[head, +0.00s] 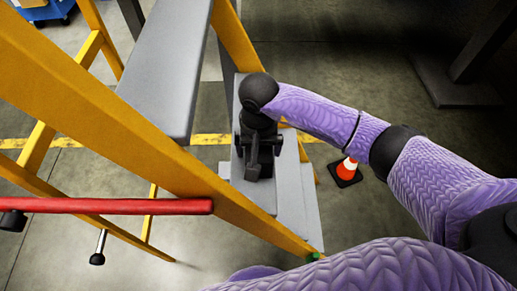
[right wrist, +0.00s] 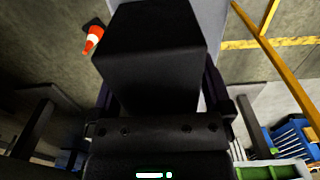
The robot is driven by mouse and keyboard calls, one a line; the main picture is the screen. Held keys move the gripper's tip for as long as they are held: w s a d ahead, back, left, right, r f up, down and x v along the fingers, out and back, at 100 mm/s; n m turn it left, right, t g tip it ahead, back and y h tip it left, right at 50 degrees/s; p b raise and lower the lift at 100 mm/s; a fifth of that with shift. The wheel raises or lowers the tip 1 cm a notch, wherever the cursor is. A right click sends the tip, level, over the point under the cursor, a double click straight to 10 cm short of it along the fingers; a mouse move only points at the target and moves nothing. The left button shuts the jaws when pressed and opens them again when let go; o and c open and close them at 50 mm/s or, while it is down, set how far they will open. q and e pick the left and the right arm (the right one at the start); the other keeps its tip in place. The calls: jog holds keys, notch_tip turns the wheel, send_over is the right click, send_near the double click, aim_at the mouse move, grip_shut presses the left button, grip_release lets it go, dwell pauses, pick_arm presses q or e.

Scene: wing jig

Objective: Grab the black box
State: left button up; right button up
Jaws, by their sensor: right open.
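The black box (right wrist: 152,45) is large in the right wrist view, directly in front of the right gripper (right wrist: 160,95). Its top and near face show, and the near face is close to the palm. The dark fingers stand at the left and right sides of the box, open around it; whether they touch it I cannot tell. In the head view my right gripper (head: 258,150) points down over a grey step of the yellow-framed stand. There I cannot tell the box apart from the dark gripper. My left gripper is not in view.
Yellow ladder-like rails (head: 120,135) and a grey plank (head: 165,65) stand left of my right gripper. A red bar (head: 105,206) crosses at lower left. An orange cone (head: 347,170) stands on the floor to the right. A blue cart (head: 40,12) is at the far left.

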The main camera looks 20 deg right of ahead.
jog(key=shift+r, duration=0.1)
jog(key=c, duration=1.3)
